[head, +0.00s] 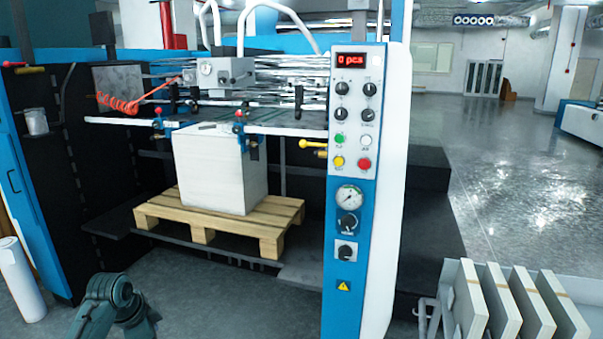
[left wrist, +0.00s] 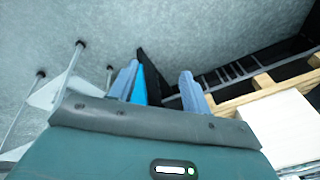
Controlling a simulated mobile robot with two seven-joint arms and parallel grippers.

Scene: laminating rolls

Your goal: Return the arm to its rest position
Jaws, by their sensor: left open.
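My left gripper (left wrist: 160,72) shows in the left wrist view with its two grey-blue fingers apart and nothing between them. Floor and part of the machine lie beyond the fingers. In the head view a green-grey part of my arm (head: 112,303) shows at the bottom left, in front of the machine; the gripper's fingers cannot be seen there. My right gripper is in neither view.
The laminating machine's control column (head: 345,215) reads "0 pcs". A white stack (head: 212,170) stands on a wooden pallet (head: 200,233); the pallet also shows in the left wrist view (left wrist: 268,85). White rolls or boards (head: 500,303) stand in a cart at bottom right. A white roll (head: 20,280) stands at left.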

